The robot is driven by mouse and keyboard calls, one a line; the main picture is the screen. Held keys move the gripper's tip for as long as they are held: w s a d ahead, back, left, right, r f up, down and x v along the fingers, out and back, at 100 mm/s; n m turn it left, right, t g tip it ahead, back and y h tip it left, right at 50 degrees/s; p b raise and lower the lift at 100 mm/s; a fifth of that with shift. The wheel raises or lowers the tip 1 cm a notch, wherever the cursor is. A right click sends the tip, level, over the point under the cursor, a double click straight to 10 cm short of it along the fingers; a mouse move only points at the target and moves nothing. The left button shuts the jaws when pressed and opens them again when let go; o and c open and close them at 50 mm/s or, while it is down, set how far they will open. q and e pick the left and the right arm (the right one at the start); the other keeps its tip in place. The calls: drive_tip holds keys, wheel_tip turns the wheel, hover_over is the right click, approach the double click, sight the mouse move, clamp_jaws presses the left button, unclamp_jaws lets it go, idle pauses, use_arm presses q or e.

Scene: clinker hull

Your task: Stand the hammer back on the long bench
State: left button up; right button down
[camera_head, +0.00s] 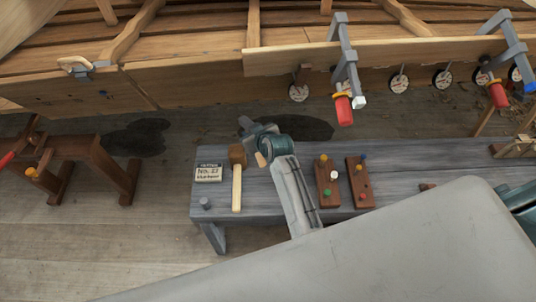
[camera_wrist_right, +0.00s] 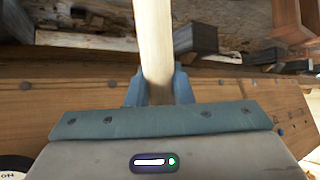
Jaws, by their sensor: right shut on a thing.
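My right gripper (camera_head: 254,136) is shut on a pale wooden handle, which I take to be the hammer's (camera_head: 262,159). Its pale end shows beside the gripper in the head view. In the right wrist view the handle (camera_wrist_right: 154,40) rises from between the fingers (camera_wrist_right: 160,88) and leaves the top of the picture. The hammer's head is not clearly seen. The gripper is over the far edge of the long grey bench (camera_head: 275,205); I cannot tell its height. My left gripper is not in view.
A mallet (camera_head: 237,187) with a brown head appears to lie on the bench beside a label card (camera_head: 208,173). A small grey cylinder (camera_head: 205,203) is in front. Two peg blocks (camera_head: 328,190) (camera_head: 354,174) stand right of my arm. The planked hull (camera_head: 200,85) and clamps (camera_head: 347,70) are beyond.

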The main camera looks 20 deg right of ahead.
drive_tip(key=s+d+f+m+g, duration=0.1)
drive_tip(key=f+g, duration=0.3)
drive_tip(key=f, duration=0.1)
drive_tip(key=s+d+f+m+g+h+b, duration=0.1)
drive_tip(key=d+f+m+g, duration=0.1)
drive_tip(key=f+g, duration=0.2)
drive_tip(key=s+d+f+m+g+h+b, duration=0.1)
drive_tip(key=s+f+g, duration=0.1)
drive_tip(key=f+g, duration=0.3)
drive_tip(key=shift+d+f+m, duration=0.15)
drive_tip(key=shift+f+m, duration=0.2)
drive_tip(key=shift+m, duration=0.05)
drive_tip(key=b+x, duration=0.1)
drive_tip(key=b, duration=0.1)
drive_tip(key=b+x, duration=0.1)
drive_tip(key=x, duration=0.1)
drive_tip(key=shift+w+f+b, duration=0.15)
drive_tip(key=shift+w+b, duration=0.1)
drive_tip(key=shift+b, duration=0.15)
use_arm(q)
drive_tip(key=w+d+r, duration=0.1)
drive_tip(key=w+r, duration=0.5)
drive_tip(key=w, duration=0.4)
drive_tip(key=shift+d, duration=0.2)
use_arm(e)
drive_tip(key=shift+f, duration=0.25)
